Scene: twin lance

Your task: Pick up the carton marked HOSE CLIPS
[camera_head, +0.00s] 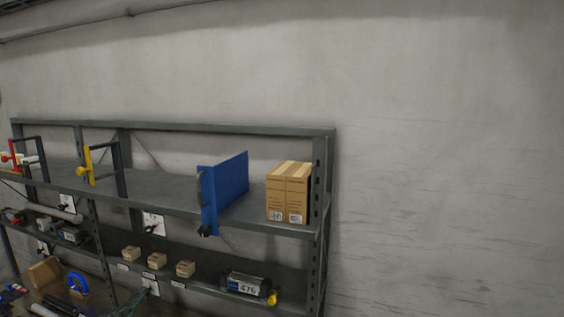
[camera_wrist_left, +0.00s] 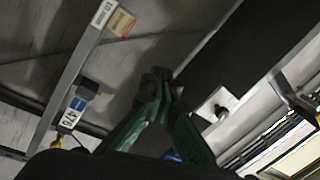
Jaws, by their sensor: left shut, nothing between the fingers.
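Three small tan cartons stand in a row on the lower shelf in the head view: a left one (camera_head: 131,253), a middle one (camera_head: 157,260) and a right one (camera_head: 185,268). Their print is too small to read, so I cannot tell which is marked HOSE CLIPS. A small carton (camera_wrist_left: 121,22) also shows at the top of the left wrist view, beside a shelf-edge label. My left gripper (camera_wrist_left: 158,78) has green fingers, shut and empty, apart from that carton. My right gripper is not in view.
A large brown carton (camera_head: 288,192) and a blue panel (camera_head: 224,190) with a handle stand on the upper shelf. A device marked 476 (camera_head: 247,284) sits right of the small cartons; it also shows in the wrist view (camera_wrist_left: 75,106). Shelf posts (camera_head: 322,185) frame the rack.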

